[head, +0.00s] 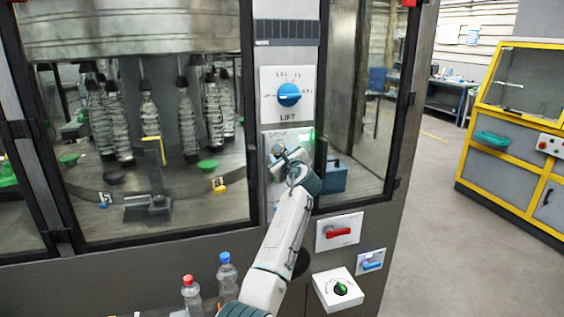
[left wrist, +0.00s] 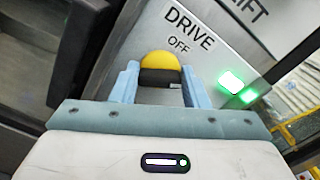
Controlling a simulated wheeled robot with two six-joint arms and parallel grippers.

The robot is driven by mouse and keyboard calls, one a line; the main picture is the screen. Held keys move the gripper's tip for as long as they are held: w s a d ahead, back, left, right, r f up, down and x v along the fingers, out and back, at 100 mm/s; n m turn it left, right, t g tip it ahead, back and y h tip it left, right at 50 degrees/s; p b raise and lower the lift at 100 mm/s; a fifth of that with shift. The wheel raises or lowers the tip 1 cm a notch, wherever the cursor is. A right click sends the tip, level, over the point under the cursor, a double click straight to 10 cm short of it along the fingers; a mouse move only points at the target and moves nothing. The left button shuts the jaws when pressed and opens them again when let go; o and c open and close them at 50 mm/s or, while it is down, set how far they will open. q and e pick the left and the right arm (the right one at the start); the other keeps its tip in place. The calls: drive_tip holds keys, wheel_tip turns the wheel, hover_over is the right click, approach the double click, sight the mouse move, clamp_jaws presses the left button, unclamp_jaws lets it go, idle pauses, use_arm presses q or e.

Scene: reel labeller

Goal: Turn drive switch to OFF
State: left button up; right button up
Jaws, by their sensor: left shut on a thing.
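The drive switch (left wrist: 160,62) shows in the left wrist view as a yellow-topped, dark knob on a pale panel marked DRIVE (left wrist: 192,28), with the word OFF just above the knob. My left gripper (left wrist: 160,78) has its two blue fingers on either side of the knob and is shut on it. In the head view my left gripper (head: 283,160) is at the drive panel (head: 272,136) and hides most of the switch. Green lights (left wrist: 231,81) glow on the panel right of the switch. My right gripper is in neither view.
The LIFT dial (head: 289,94), with a blue knob, is above the drive panel. A red switch (head: 338,232), a small blue switch (head: 371,261) and a green-knobbed box (head: 339,289) are lower right. Glass doors flank the panel column. Bottles (head: 227,277) stand lower left.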

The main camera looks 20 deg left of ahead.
use_arm(q)
drive_tip(key=n+b, duration=0.3)
drive_tip(key=n, duration=0.1)
drive_tip(key=n+b, duration=0.3)
drive_tip(key=n, duration=0.1)
drive_tip(key=n+b, duration=0.3)
drive_tip(key=n, duration=0.1)
drive_tip(key=shift+s+a+f+b, duration=0.1)
drive_tip(key=shift+f+b, duration=0.2)
drive_tip(key=shift+b, duration=0.1)
drive_tip(key=o, duration=1)
drive_tip(key=b+v, duration=0.3)
drive_tip(key=v, duration=0.7)
drive_tip(key=shift+s+d, duration=0.25)
drive_tip(key=shift+s, duration=0.1)
